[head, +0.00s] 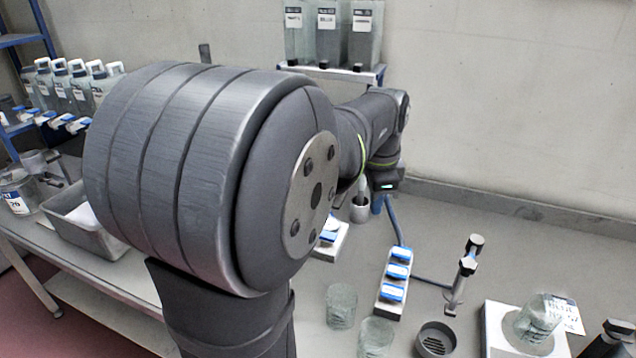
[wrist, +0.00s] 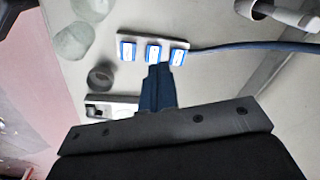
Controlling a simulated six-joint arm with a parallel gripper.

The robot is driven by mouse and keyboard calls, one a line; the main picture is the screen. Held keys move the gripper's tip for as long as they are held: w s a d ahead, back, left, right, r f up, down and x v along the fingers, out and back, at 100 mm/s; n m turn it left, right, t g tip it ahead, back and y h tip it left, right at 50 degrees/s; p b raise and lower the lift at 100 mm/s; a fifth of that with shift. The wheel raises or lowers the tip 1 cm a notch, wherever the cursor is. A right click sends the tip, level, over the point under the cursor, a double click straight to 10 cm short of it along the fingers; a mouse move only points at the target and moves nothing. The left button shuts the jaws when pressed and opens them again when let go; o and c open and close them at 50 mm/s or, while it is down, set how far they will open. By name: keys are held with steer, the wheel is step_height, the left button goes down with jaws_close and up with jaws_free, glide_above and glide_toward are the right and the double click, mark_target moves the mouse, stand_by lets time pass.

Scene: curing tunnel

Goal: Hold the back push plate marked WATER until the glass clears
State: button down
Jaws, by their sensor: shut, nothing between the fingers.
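A pale strip carries three blue push plates in a row. The back push plate (head: 401,254) is the farthest one, and it is the right-hand one in the wrist view (wrist: 177,56). The markings on the plates are too small to read. A clear, greyish glass (head: 538,318) stands on a white block at the right. My gripper (wrist: 157,70) is shut and empty, with dark blue fingers. In the wrist view the fingertips overlap the strip's lower edge by the middle and back plates. I see no contact. In the head view my arm hides much around the gripper.
Two glasses (head: 341,305) (head: 376,337) stand left of the strip. A round grated cup (head: 436,340) and an upright spout (head: 465,270) are to its right. A grey cup (head: 360,209) stands behind. A blue hose (head: 395,222) runs from the strip's back end.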

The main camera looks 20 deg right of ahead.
mark_target(402, 252)
steer(key=d+f+m, duration=0.3)
steer(key=d+m, duration=0.2)
steer(key=d, duration=0.6)
steer(key=shift+w+g+y, duration=0.3)
steer(key=shift+g+y, duration=0.1)
steer(key=shift+f, duration=0.1)
step_height(402, 252, down, 14)
